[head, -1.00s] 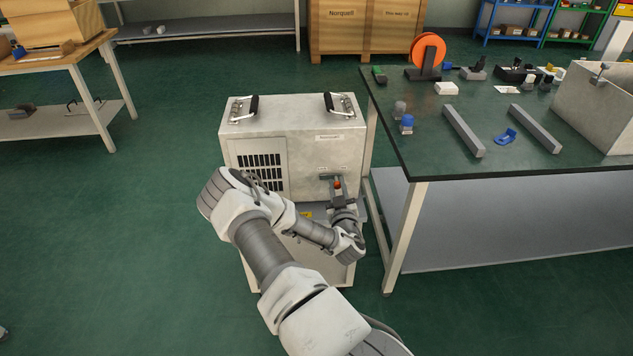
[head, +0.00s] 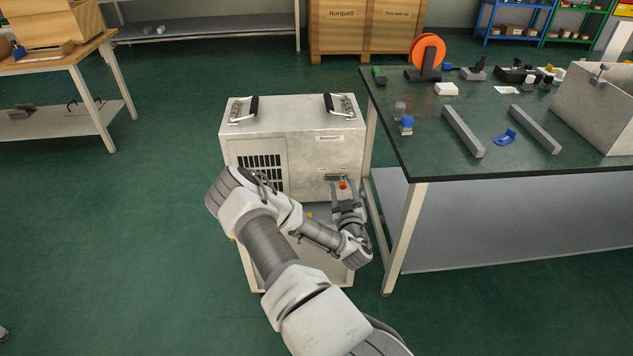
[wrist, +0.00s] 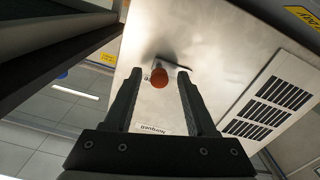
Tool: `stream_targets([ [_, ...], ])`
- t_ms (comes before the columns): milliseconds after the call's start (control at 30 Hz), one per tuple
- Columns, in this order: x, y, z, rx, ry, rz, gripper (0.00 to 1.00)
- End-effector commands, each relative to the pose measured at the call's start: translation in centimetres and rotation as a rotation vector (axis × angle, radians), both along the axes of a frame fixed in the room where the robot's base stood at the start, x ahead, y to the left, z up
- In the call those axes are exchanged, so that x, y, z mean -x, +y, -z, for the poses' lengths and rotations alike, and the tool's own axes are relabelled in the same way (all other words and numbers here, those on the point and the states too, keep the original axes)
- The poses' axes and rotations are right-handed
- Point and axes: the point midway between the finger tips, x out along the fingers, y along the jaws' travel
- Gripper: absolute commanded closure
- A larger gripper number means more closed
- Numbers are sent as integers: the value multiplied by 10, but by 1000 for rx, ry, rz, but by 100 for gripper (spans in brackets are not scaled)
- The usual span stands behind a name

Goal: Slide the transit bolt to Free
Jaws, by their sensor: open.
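The transit bolt has an orange-red knob (head: 343,185) on the upper right front of the grey cabinet (head: 300,147). In the wrist view the knob (wrist: 160,78) sits between the fingertips of my gripper (wrist: 160,88), with a gap visible on each side. The fingers are open. A dark slot (wrist: 184,68) shows to the right of the knob in the wrist view. The small lettering beside the knob is partly hidden and I cannot read it. In the head view my gripper (head: 345,197) is at the knob, partly hidden by my wrist.
The cabinet has a vent grille (head: 261,172) and two top handles (head: 244,108). A green-topped workbench (head: 420,150) stands close on the right, its leg near my wrist. Open floor lies to the left.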

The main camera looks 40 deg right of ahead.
Motion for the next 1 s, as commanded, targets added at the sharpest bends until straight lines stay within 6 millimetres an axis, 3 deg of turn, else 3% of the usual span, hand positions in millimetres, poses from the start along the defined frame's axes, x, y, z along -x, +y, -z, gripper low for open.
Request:
stream_targets([
  [600, 43, 26, 0, -1, 2, 3, 44],
  [1000, 49, 30, 0, 0, 1, 0, 44],
])
